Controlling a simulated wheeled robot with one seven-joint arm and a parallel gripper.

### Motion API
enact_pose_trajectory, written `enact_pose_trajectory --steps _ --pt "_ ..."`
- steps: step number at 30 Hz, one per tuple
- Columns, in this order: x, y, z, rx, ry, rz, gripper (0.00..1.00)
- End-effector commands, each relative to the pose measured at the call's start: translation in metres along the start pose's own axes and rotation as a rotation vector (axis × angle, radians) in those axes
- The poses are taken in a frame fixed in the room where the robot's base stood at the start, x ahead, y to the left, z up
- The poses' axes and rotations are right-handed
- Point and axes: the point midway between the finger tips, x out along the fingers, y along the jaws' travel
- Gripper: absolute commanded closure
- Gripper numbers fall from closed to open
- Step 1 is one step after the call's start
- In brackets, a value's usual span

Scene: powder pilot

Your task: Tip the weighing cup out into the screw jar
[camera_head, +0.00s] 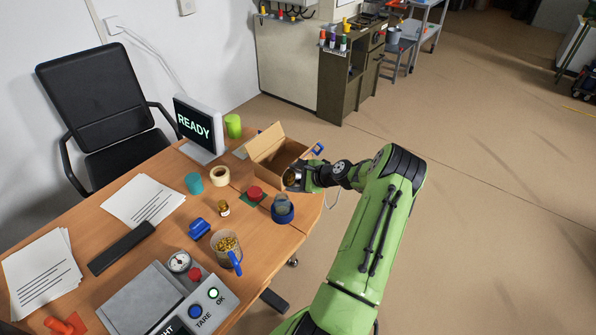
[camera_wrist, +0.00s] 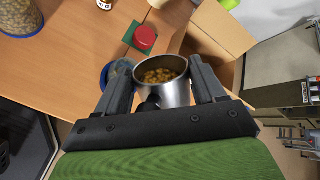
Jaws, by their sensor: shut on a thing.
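My gripper (camera_head: 297,182) is shut on a metal weighing cup (camera_wrist: 172,92), one finger on each side of it. Yellow-brown granules (camera_wrist: 160,76) lie inside the cup. The cup also shows at the gripper's end in the head view (camera_head: 291,177). The clear screw jar (camera_head: 281,201) stands in a blue ring-shaped holder (camera_head: 283,215) near the table's right edge. In the wrist view the jar is partly hidden behind the left finger, to the left of the cup. The cup is beside the jar, not over its mouth. A red lid (camera_head: 254,192) lies on a green mat.
An open cardboard box (camera_head: 265,157) stands just behind the cup. A clear container of granules with a blue handle (camera_head: 237,262), a small brown bottle (camera_head: 223,208), a tape roll (camera_head: 220,175) and a grey scale panel (camera_head: 160,300) occupy the table. A READY screen (camera_head: 195,126) stands behind.

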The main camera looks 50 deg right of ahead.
Motion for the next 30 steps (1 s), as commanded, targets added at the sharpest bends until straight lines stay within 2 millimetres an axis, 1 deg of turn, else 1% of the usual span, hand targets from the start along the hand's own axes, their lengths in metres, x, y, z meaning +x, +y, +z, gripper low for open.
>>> enact_pose_trajectory --steps 1,9,15,21,30 --pt "0.001 0.000 0.009 -0.057 0.044 0.006 0.82" --pt "0.014 0.014 0.017 -0.327 0.301 0.003 0.82" --pt "0.023 0.023 0.023 -0.498 0.470 0.001 0.82" --pt "0.028 0.027 0.029 -0.617 0.586 -0.002 0.82" --pt "0.032 0.032 0.033 -0.721 0.692 -0.002 0.82"
